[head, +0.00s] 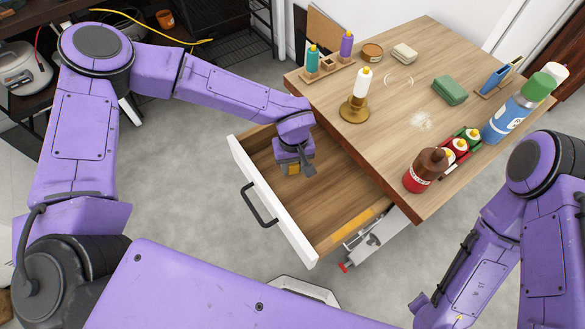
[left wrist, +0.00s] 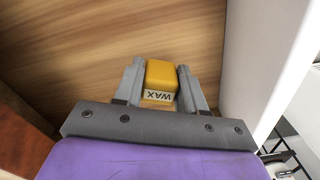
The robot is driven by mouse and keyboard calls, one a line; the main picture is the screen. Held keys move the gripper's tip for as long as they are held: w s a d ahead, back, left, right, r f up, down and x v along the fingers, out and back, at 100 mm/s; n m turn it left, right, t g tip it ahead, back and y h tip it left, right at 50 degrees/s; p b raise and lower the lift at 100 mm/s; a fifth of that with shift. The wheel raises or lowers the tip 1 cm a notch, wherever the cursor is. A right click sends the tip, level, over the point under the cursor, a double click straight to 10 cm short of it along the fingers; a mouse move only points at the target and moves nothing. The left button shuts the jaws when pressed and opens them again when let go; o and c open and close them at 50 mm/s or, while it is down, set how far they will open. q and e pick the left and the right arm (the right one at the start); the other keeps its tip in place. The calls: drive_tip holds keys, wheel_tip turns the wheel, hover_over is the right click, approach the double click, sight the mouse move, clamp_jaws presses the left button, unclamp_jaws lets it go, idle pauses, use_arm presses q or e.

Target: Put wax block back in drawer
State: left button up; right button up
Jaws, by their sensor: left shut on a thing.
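The yellow wax block (left wrist: 161,76), labelled WAX, is between the fingers of my left gripper (left wrist: 160,88) in the left wrist view. The fingers are shut on its two sides. The drawer has a white front with a dark handle (head: 259,205). My right arm is at the right edge; its gripper is not visible.

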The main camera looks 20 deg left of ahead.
sight(293, 171)
use_arm(q)
drive_tip(key=shift+w+a+f, duration=0.15)
drive_tip(key=shift+f, duration=1.65)
drive_tip(key=o, duration=1.1)
drive_tip(key=shift+f, duration=0.1)
wheel_tip(293, 171, up, 12)
drive_tip(key=shift+r, duration=0.15)
